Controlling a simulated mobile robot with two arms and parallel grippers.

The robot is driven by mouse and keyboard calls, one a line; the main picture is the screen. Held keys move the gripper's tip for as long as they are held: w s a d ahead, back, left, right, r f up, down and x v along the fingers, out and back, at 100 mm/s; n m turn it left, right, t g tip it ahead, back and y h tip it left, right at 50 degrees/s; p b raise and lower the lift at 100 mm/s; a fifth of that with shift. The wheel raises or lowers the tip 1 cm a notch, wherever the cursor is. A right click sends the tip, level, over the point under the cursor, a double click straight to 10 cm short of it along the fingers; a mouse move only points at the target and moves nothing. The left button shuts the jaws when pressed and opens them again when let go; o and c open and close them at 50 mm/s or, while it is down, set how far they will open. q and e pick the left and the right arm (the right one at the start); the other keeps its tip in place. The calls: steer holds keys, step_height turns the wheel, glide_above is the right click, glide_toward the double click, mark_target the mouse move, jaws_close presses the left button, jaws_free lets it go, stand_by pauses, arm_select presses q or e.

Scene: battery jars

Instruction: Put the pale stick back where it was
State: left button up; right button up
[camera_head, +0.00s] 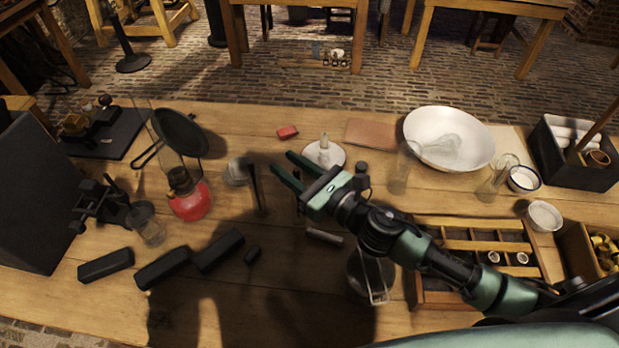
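A short pale stick (325,236) lies on the wooden table just below my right gripper in the picture. Another pale upright piece, like a candle (324,145), stands on a white saucer (338,162) behind the gripper. I cannot tell for sure which one is the task's stick. My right gripper (282,162) reaches in from the right over the middle of the table. Its two fingers are apart, pointing up and left, with nothing seen between them. The saucer is partly behind the gripper. My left gripper is not in view.
A red lamp (190,202), dark blocks (162,268) and a dark upright rod (257,188) stand left. Glass jars (400,172), a white bowl (449,138), a compartment tray (470,243) and a dark box (575,180) stand right.

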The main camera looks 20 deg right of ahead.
steer(key=b+v, duration=0.3)
steer(key=v, duration=0.8)
steer(key=shift+s+b, duration=0.2)
steer(key=shift+b, duration=0.2)
steer(key=shift+d+f, duration=0.15)
